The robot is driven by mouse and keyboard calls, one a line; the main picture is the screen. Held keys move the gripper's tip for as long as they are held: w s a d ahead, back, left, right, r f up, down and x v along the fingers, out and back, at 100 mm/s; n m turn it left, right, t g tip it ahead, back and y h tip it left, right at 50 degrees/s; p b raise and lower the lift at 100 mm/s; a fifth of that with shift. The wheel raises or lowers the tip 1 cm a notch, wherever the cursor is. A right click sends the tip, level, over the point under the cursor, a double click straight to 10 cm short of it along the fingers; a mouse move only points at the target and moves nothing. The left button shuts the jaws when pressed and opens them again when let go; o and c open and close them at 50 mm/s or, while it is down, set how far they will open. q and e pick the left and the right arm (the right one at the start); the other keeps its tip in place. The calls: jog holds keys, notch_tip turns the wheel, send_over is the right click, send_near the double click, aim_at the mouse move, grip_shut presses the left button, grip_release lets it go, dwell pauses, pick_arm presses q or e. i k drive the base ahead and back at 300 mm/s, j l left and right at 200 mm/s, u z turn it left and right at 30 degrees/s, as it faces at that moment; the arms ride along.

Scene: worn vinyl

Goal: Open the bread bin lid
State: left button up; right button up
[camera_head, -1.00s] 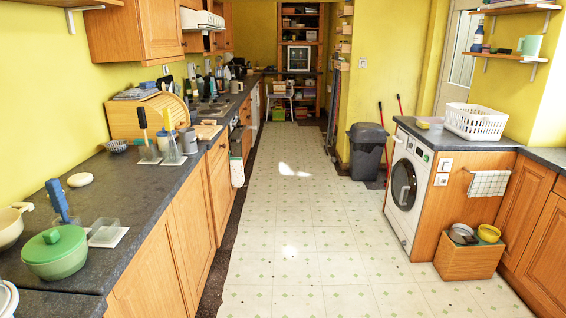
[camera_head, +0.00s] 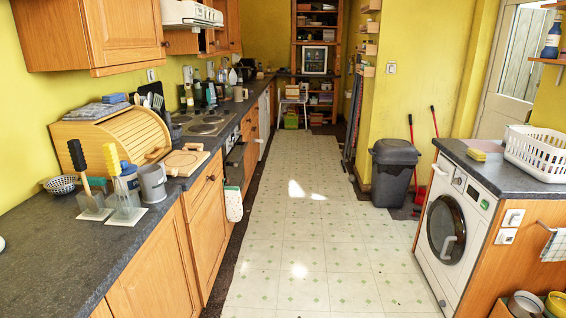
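The bread bin (camera_head: 88,151) is a light wooden box with a curved, slatted roll-top lid (camera_head: 137,127). It stands on the left dark counter against the yellow wall. The lid looks closed, its slats curving down the front. A brown handle-like piece (camera_head: 157,154) shows at the lid's lower front. Folded blue-grey cloths (camera_head: 95,110) lie on top of the bin. Neither of my grippers is in view.
The floor aisle (camera_head: 290,230) is clear; a washing machine (camera_head: 450,230) stands right.

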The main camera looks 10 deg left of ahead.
aim_at(125, 126)
jog(key=i+l+u, duration=0.1)
jog(key=i+u, duration=0.3)
jog(key=i, duration=0.15)
jog(key=i+l+u, duration=0.3)
jog(key=i+u, duration=0.15)
jog(key=i+l+u, duration=0.4)
jog(key=i+l, duration=0.1)
jog(key=i, duration=0.1)
